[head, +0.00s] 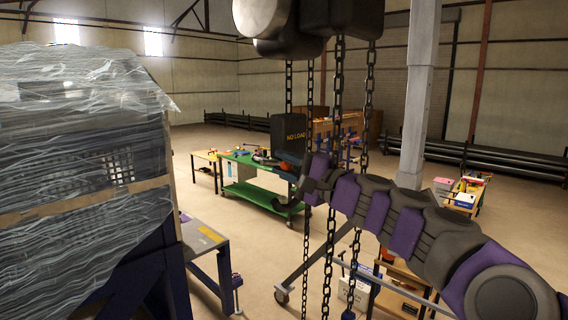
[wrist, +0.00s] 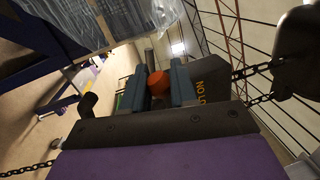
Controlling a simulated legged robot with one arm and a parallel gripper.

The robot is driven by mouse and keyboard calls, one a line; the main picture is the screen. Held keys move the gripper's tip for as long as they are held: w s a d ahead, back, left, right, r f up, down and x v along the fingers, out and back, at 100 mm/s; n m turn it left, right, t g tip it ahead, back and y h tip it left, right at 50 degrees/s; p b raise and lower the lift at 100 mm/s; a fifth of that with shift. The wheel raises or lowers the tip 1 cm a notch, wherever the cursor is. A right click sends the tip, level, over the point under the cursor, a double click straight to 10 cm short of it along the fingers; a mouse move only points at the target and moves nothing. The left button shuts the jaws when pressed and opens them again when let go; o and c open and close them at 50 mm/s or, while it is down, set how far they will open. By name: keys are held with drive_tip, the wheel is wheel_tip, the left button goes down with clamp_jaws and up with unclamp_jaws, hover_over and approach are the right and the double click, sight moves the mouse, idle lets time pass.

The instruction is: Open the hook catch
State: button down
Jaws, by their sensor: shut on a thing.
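A dark block (head: 287,132) marked "NO LOAD" hangs below a chain in the head view. It also shows beyond my fingers in the wrist view (wrist: 215,88). My gripper (wrist: 157,88) has two blue-grey fingers, one on each side of a round orange-red knob (wrist: 158,82). It is shut on that knob. In the head view my gripper (head: 287,168) is at the lower edge of the block, and a bit of orange shows there.
Several chains (head: 338,130) hang from the hoist (head: 290,25), close around my arm. A wrapped load (head: 75,140) on a blue frame stands at left. A green workbench (head: 250,190) is behind. Open floor lies between them.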

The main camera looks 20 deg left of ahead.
drive_tip(key=shift+w+r+m, duration=0.1)
drive_tip(key=shift+w+m, duration=0.05)
drive_tip(key=shift+m, duration=0.45)
drive_tip(key=c, duration=0.9)
unclamp_jaws()
drive_tip(key=shift+w+d, duration=0.1)
drive_tip(key=shift+w, duration=0.05)
drive_tip(key=shift+b+v, duration=1.35)
drive_tip(key=shift+v, duration=7.3)
